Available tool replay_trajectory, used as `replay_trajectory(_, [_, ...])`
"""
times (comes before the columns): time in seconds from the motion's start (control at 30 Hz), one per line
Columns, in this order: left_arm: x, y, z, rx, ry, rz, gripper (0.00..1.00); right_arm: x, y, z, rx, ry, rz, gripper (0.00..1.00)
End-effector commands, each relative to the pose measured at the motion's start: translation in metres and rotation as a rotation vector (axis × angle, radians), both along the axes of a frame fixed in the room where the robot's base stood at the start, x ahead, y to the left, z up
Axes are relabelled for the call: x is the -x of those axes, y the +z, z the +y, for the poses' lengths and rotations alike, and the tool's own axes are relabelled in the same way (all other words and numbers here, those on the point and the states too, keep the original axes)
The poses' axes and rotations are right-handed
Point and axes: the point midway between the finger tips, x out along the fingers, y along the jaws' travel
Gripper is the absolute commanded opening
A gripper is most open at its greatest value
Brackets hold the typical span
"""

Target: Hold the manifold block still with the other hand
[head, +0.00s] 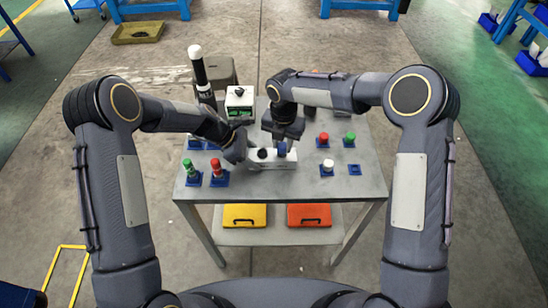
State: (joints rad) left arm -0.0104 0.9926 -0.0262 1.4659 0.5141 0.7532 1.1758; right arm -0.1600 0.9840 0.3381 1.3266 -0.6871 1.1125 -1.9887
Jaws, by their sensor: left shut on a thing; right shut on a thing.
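The manifold block (270,163) is a pale, low block on the grey table. It has a black round part (262,154) on top and a blue part (282,150) to the right of it. My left gripper (244,156) is shut at the block's left end, apparently on the block; its fingertips are hard to make out. My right gripper (284,140) comes down from above and is shut on the blue part at the block's top. The gripper hides the upper end of that part.
Blue holders with green (189,168) and red (217,168) parts stand front left. Red (324,138), green (349,138) and white (328,165) parts stand right, beside an empty blue holder (355,169). A white box (239,100) stands behind. The table's front centre (280,188) is clear.

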Motion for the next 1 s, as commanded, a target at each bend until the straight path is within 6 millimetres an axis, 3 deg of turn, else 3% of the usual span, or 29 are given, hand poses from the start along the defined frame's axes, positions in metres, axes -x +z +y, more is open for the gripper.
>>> replay_trajectory(0.3, [0.0004, -0.0015, 0.0010, -0.003, 0.001, 0.002, 0.19, -0.0009, 0.0018, 0.0005, -0.002, 0.035, -0.004, 0.00])
replay_trajectory(0.6, [0.0004, -0.0014, 0.0010, -0.003, 0.000, 0.001, 0.19, -0.0008, 0.0019, 0.0006, -0.002, 0.425, -0.003, 0.00])
replay_trajectory(0.87, [0.0004, -0.0014, 0.0010, -0.003, 0.000, 0.001, 0.19, -0.0008, 0.0020, 0.0004, -0.001, 0.474, -0.004, 0.00])
replay_trajectory(0.9, [0.0004, -0.0015, 0.0010, -0.003, 0.000, 0.001, 0.19, -0.0008, 0.0020, 0.0004, -0.001, 0.474, -0.004, 0.29])
replay_trajectory(1.0, [0.0004, -0.0014, 0.0010, -0.003, 0.000, 0.001, 0.19, -0.0007, 0.0018, 0.0004, -0.001, 0.473, -0.004, 0.42])
